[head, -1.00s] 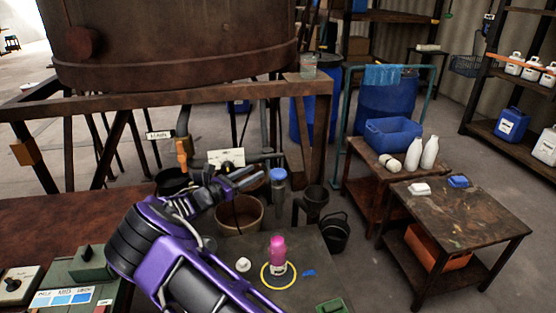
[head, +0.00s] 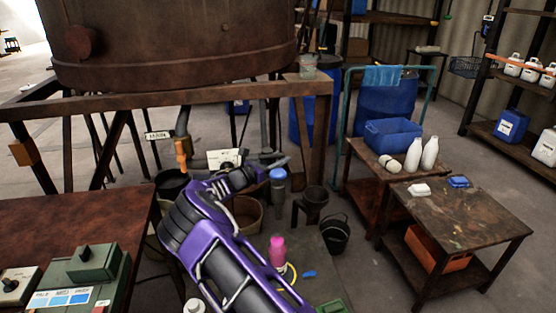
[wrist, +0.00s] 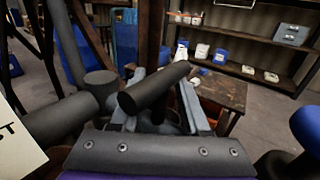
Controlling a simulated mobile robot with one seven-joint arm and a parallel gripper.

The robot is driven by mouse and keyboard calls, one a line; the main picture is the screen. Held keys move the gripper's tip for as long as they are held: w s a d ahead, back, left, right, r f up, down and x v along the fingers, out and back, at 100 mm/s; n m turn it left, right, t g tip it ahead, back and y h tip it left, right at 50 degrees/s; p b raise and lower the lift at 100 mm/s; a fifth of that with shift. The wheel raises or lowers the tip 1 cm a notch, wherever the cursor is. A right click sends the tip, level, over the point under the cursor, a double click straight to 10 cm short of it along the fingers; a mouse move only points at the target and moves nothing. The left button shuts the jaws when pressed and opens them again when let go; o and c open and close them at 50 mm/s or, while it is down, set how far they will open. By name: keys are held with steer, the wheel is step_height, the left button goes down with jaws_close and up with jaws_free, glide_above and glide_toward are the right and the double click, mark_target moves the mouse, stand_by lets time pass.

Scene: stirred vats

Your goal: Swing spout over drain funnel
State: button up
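The dark grey spout pipe (head: 198,163) runs under the vat behind a white card in the head view. In the wrist view a grey pipe (wrist: 60,122) meets an elbow at left, and a dark round bar (wrist: 155,88) crosses in front of my gripper (wrist: 162,80). The fingers stand apart on either side of the bar; whether they touch it is unclear. In the head view my gripper (head: 275,162) is at the pipe's right end, which it partly hides.
A black bucket (head: 335,232) and a pink bottle (head: 277,250) are nearer. The vat frame's beam (head: 200,94) runs above. A cluttered side table (head: 460,215) stands at right.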

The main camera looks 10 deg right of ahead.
jaws_close()
stand_by(1.3)
